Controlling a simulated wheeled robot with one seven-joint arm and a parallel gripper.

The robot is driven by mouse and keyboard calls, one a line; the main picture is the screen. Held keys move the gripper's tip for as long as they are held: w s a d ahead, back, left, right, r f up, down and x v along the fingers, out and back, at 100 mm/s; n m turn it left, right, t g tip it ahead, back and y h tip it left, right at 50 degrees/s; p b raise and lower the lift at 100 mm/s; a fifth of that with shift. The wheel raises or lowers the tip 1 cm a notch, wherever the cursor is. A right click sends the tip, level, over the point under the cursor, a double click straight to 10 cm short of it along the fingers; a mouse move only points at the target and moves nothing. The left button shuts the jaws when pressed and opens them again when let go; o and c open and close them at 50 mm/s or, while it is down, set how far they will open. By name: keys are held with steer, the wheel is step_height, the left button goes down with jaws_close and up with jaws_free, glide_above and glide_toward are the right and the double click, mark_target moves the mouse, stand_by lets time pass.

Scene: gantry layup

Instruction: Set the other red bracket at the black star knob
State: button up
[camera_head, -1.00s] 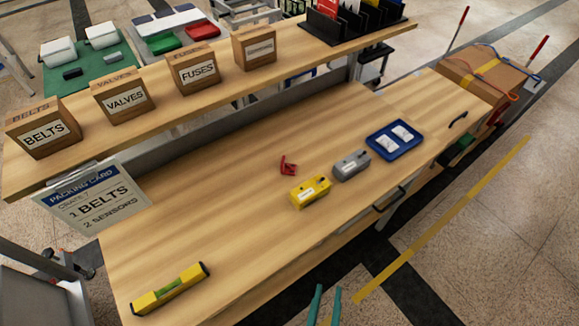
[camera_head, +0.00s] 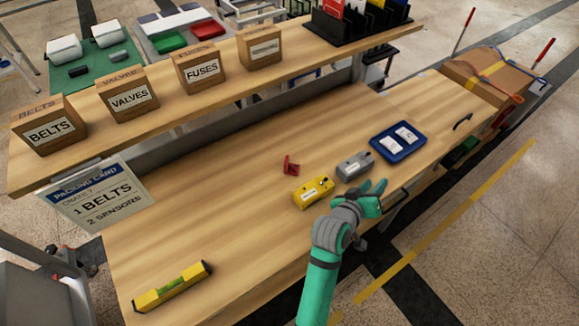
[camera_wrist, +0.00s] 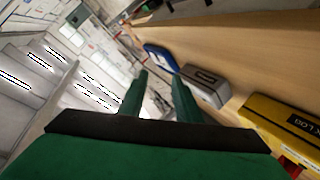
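One small red bracket (camera_head: 291,166) lies on the wooden bench, just behind the yellow box (camera_head: 313,192). I make out no second red bracket on the bench. I cannot make out a black star knob in either view. My gripper (camera_head: 381,194) is at the bench's front edge, in front of the grey box (camera_head: 354,167) and right of the yellow box. In the wrist view its two green fingers (camera_wrist: 160,92) stand apart with nothing between them. A bit of red (camera_wrist: 291,166) shows at the lower right there; I cannot tell if it is the bracket.
A blue tray (camera_head: 398,141) with two white packets lies right of the grey box. A yellow level (camera_head: 172,286) lies at the front left. A raised shelf (camera_head: 225,87) with labelled cartons runs along the back. The bench's left middle is clear.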

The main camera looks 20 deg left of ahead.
steer(key=w+a+r+m+g, duration=0.2)
steer(key=w+a+r, duration=0.1)
steer(key=w+a, duration=0.1)
steer(key=g+y, duration=0.6)
steer(key=g, duration=0.1)
glide_toward(286, 160)
steer(key=shift+t, duration=0.3)
steer(key=shift+s+x, duration=0.15)
steer(key=shift+x, duration=1.95)
steer(key=shift+s+x, duration=0.1)
steer(key=shift+x, duration=1.95)
steer(key=shift+f, duration=0.15)
jaws_close()
